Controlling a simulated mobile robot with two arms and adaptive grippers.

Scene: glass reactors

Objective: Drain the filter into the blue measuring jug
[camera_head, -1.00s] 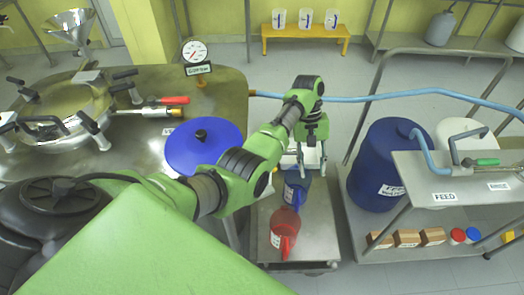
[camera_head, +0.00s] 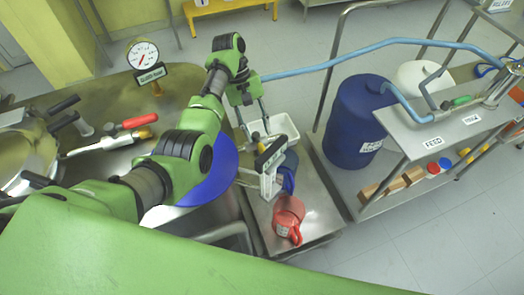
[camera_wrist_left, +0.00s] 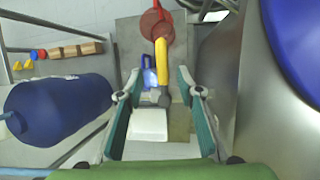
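My left gripper (camera_head: 253,117) is above the small steel cart, left of and behind the blue jug (camera_head: 288,170). In the left wrist view my left gripper (camera_wrist_left: 161,118) is open and empty. A valve lever with a yellow grip (camera_wrist_left: 162,62) shows between and beyond its fingers; whether it touches them I cannot tell. The blue jug (camera_wrist_left: 149,77) is partly hidden behind the lever. In the head view a white upright piece with a dark label (camera_head: 270,158) partly hides the jug. I cannot clearly make out the filter body. My right gripper is not in view.
A red jug (camera_head: 288,219) and a white tray (camera_head: 285,127) are on the cart (camera_head: 318,207). A blue drum (camera_head: 352,125) and a shelf labelled FEED (camera_head: 412,140) stand to the right. A blue hose (camera_head: 345,60) crosses behind. A blue lid (camera_head: 218,172) is beside my arm.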

